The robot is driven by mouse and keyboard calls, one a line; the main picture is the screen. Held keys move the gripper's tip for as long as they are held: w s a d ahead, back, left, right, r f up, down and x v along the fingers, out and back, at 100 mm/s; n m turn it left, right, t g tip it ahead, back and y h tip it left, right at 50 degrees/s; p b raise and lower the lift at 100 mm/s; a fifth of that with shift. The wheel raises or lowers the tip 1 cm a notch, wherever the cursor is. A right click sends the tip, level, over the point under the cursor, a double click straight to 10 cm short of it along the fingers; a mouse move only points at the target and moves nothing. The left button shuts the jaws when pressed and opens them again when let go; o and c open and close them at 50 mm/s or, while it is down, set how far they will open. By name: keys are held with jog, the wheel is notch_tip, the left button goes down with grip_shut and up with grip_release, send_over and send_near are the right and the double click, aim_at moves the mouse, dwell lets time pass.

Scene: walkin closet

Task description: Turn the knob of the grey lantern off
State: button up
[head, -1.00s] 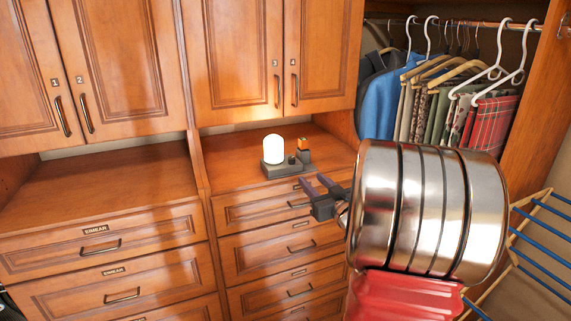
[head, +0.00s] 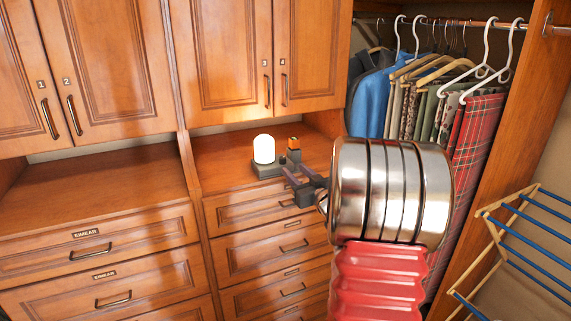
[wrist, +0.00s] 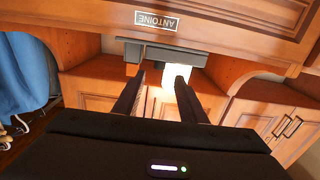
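The grey lantern (head: 266,171) stands on the right-hand counter in the head view, with a glowing white globe on its low grey base. A dark upright part with an orange top (head: 294,144) is at its right end. My gripper (head: 295,174) is close in front of the base's right side, fingers apart and empty. In the wrist view, which looks upside down, the lantern's base (wrist: 185,56) is just beyond my open fingers, and the lit globe is partly behind the right-hand finger. I cannot make out the knob clearly or tell whether my fingers touch the lantern.
Drawers (head: 260,250) lie below the counter, and cupboard doors (head: 230,60) are above it. The left counter (head: 95,190) is clear. Hanging clothes (head: 475,150) and a drying rack (head: 510,235) are at the right.

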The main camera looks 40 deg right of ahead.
aim_at(284, 161)
jog(key=x, duration=0.7)
jog(key=shift+w+d, duration=0.1)
jog(key=shift+w, duration=0.2)
jog(key=shift+c, duration=0.3)
jog(key=c, duration=0.9)
jog(key=shift+a, duration=0.25)
grip_shut()
jog(key=shift+d, duration=0.3)
